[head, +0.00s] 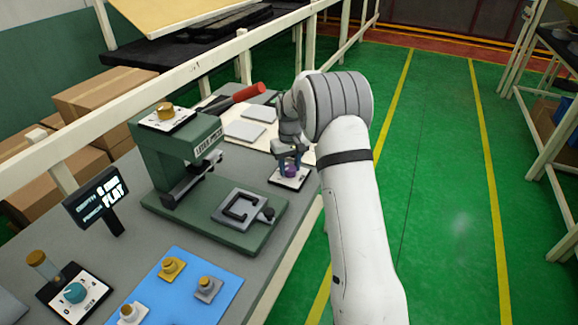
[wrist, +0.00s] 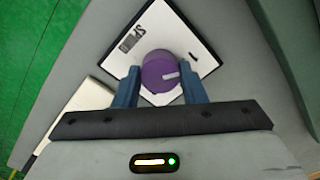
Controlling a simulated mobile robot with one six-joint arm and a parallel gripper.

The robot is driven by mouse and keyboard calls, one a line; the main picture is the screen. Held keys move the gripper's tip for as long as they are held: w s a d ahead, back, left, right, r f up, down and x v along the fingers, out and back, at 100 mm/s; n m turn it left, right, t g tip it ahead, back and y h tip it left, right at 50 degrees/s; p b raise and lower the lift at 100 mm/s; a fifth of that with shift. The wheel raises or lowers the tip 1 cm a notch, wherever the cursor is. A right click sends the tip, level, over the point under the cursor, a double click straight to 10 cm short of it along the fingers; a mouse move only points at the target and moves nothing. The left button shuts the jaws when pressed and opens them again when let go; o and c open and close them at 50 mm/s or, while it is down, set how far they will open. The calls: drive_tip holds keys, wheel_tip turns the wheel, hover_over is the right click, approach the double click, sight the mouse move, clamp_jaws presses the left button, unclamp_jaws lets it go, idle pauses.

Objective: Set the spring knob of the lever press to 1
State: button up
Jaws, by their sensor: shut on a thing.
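The green lever press (head: 185,160) stands on the grey bench, with a red-handled lever (head: 248,92) behind it and a brass knob (head: 165,109) on its top plate. A purple knob (head: 292,168) sits on a white plate (head: 285,181) to the right of the press. My gripper (head: 289,160) reaches down over the purple knob. Its two blue fingers (wrist: 164,85) are shut on the knob's sides. The scale figures are not readable.
A small display (head: 97,200) reading "FLAT" stands left of the press. A teal knob (head: 75,292) is at the lower left.

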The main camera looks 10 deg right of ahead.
sight(289, 167)
drive_tip(key=shift+w+r, duration=0.15)
drive_tip(key=shift+r, duration=0.05)
drive_tip(key=o, duration=1)
drive_tip(key=shift+f, duration=0.15)
wheel_tip(289, 167, up, 7)
drive_tip(key=shift+f+b, duration=0.1)
drive_tip(key=shift+b, duration=0.35)
drive_tip(key=shift+r, duration=0.5)
